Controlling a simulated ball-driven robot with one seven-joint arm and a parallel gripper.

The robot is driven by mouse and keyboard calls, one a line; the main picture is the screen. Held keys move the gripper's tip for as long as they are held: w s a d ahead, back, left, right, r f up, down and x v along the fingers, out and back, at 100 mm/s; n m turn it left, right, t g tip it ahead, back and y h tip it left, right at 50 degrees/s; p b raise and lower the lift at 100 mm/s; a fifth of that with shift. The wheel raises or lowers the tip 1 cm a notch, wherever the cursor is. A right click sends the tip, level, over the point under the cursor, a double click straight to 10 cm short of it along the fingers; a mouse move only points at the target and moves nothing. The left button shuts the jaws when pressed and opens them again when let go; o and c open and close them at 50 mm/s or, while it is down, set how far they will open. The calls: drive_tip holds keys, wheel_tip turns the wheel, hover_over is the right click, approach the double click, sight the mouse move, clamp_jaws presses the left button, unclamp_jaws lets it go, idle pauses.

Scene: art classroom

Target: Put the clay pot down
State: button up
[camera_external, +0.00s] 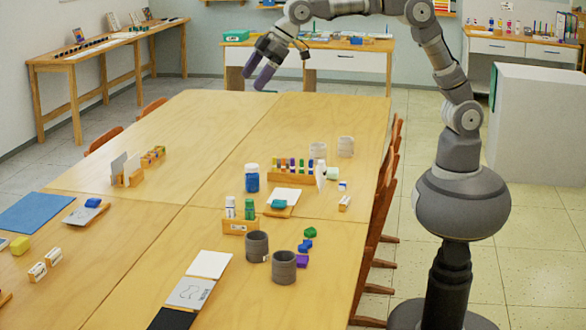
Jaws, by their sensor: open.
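Two dark grey ribbed pots stand upright near the front of the long wooden table (215,160): one pot (257,247) is slightly left of and behind the other pot (284,267). I cannot tell which is the clay pot. My gripper (257,76) is raised near the table's far end with its two fingers apart. It holds nothing and is well clear of all the pots.
A paint rack (290,176), a blue jar (252,180), a white bottle (320,174) and a bottle holder (240,226) stand mid-table. Papers (208,264) lie at the front. The table's far part is bare. Chairs (381,215) line the right edge.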

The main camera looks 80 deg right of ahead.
drive_tip(key=s+d+r+m+t, duration=0.2)
drive_tip(key=d+r, duration=0.5)
drive_tip(key=r, duration=0.1)
drive_tip(key=s+d+r+m+t, duration=0.1)
drive_tip(key=s+d+r+t, duration=0.1)
drive_tip(key=d+r, duration=0.6)
drive_tip(key=s+d+r+m+t+h, duration=0.1)
drive_tip(key=s+d+r+m+t, duration=0.1)
drive_tip(key=s+d+r, duration=0.3)
drive_tip(key=s+d+r+m+t+h, duration=0.1)
drive_tip(key=s+d+r+m+t, duration=0.1)
drive_tip(key=s+d+r, duration=0.3)
drive_tip(key=s+r+t, duration=0.1)
drive_tip(key=s+r, duration=0.2)
drive_tip(key=r, duration=0.2)
drive_tip(key=shift+d+r+h, duration=0.4)
